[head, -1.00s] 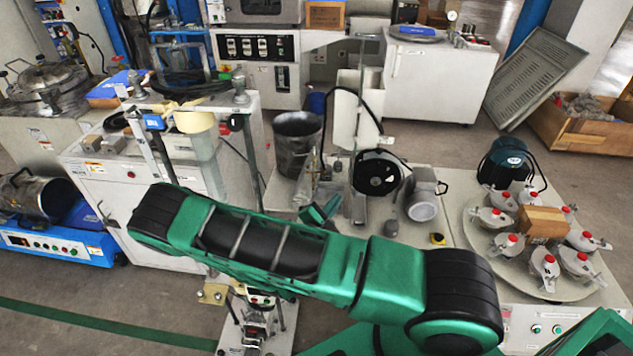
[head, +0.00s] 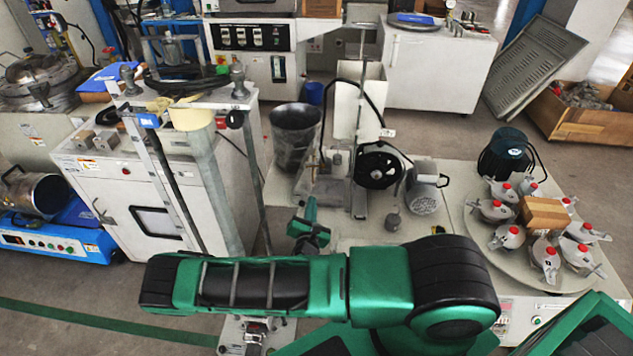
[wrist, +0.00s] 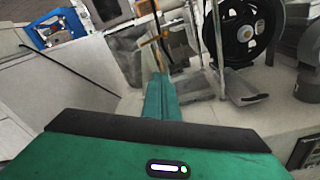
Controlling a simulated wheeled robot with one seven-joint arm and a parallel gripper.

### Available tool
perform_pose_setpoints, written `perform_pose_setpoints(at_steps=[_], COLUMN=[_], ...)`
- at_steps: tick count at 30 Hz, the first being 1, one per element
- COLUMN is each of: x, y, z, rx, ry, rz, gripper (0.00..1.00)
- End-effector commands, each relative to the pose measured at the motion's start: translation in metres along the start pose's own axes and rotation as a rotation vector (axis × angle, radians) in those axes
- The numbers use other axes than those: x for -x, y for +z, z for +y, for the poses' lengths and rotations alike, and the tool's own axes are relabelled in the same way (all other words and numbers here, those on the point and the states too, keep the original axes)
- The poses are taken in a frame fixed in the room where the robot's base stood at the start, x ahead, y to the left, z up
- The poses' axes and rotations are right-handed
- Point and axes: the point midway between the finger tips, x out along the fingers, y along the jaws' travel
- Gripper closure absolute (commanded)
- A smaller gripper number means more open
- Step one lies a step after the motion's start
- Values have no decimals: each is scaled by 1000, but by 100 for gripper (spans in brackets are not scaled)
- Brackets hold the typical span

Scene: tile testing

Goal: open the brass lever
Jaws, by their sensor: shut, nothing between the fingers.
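A thin brass-coloured bar with a short crosspiece (wrist: 154,41) stands beyond my fingertips in the wrist view. It looks like the brass lever, but it is small and partly lost against the equipment behind it. My gripper (wrist: 158,84) is shut and empty, its green fingers together and pointing toward the bar's lower end. I cannot tell whether they touch it. In the head view my gripper (head: 309,212) is small, above my green forearm, at the left edge of the bench with the stand. I cannot make out the lever there.
The bench (head: 450,222) carries a black reel (head: 379,169), a grey metal cylinder (head: 424,200) and a round tray (head: 520,268) of several red-capped vessels. A dark bucket (head: 294,139) is behind. A white cabinet (head: 150,195) stands left, with a narrow floor gap between.

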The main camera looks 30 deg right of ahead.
Motion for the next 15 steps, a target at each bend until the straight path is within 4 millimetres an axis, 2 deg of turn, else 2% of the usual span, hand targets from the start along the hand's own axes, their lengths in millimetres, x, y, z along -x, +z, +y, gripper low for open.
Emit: perform_pose_setpoints(at_steps=[5,15], x=[-14,-75], y=[0,1], z=[-1,-1], rx=[-2,-3], ry=[-3,-2], rz=[-2,-3], gripper=[100,100])
